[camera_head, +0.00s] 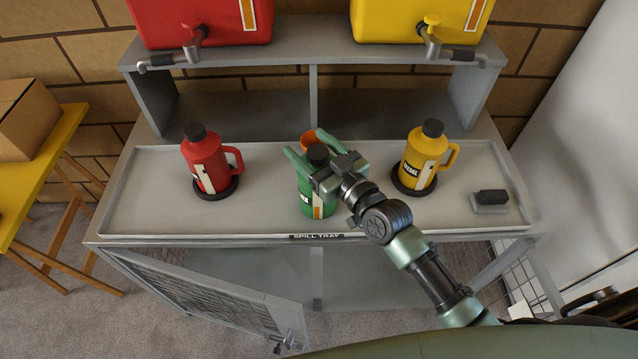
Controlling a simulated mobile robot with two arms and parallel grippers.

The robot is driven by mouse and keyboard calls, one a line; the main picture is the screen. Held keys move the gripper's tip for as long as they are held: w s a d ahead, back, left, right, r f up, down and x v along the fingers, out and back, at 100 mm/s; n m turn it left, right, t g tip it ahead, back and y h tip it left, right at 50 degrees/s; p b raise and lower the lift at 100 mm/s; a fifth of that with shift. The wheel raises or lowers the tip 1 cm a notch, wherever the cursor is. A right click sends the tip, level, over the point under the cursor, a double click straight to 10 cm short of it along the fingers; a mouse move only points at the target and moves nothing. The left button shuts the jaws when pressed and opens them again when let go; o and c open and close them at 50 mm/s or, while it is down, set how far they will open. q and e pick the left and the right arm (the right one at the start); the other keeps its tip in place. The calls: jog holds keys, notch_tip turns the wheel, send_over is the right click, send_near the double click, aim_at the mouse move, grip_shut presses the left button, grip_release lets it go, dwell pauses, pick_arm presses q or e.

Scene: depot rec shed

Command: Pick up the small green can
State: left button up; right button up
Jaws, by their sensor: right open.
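The small green can (316,204) with a black cap stands upright in the middle of the spill tray (265,222). A white and orange label shows on its front. My right gripper (318,154) is at the can's top, with its green fingers spread apart around the cap and upper body. It is open, and I cannot tell whether a finger touches the can. The gripper hides part of the can's upper right side. My left gripper is not in view.
A red can (205,162) stands left and a yellow diesel can (419,160) right, both on dark round bases. An orange round thing (309,139) shows behind the green can. A dark block (491,198) lies at the tray's right. Red (205,22) and yellow (400,20) tanks with taps sit above.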

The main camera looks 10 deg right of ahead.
grip_shut()
jog(key=shift+r, duration=0.15)
